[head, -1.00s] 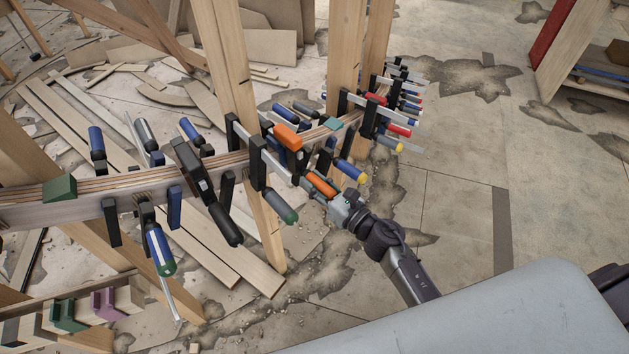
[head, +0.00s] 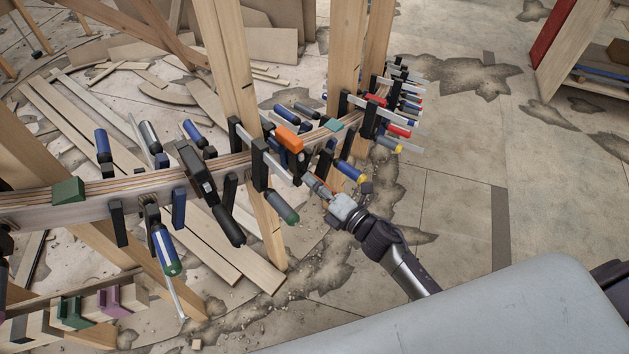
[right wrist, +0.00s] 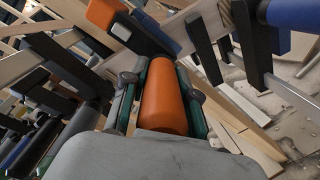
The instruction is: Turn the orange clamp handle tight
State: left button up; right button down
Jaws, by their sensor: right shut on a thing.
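The orange clamp handle (right wrist: 164,98) lies between the two fingers of my right gripper (right wrist: 163,85) in the right wrist view. The fingers press on its sides, and the gripper is shut on it. In the head view my right gripper (head: 325,193) reaches in from the lower right and hides most of the handle. Just beyond is an orange block (head: 289,138) on the same clamp, beside the curved laminated stringer (head: 150,186). The orange block also shows at the top of the right wrist view (right wrist: 120,22). My left gripper is not in view.
Several other clamps crowd the stringer, including a green-tipped handle (head: 283,207) and a blue handle with a yellow tip (head: 352,173) close to my gripper. A wooden post (head: 240,110) stands left of it. The floor at right (head: 460,220) is open.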

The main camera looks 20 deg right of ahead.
jog(key=m+p, duration=0.1)
jog(key=m, duration=0.5)
jog(key=shift+r+p, duration=0.15)
jog(key=shift+p, duration=0.25)
jog(key=m+p, duration=0.1)
jog(key=m, duration=0.4)
jog(key=shift+m, duration=0.4)
jog(key=m+p, duration=0.1)
jog(key=m, duration=0.4)
jog(key=shift+d, duration=0.15)
jog(key=m+p, duration=0.1)
jog(key=m, duration=0.4)
jog(key=shift+w, duration=0.1)
jog(key=shift+m, duration=0.3)
jog(key=c, duration=0.9)
grip_release()
jog(key=shift+o, duration=0.2)
jog(key=shift+d, duration=0.1)
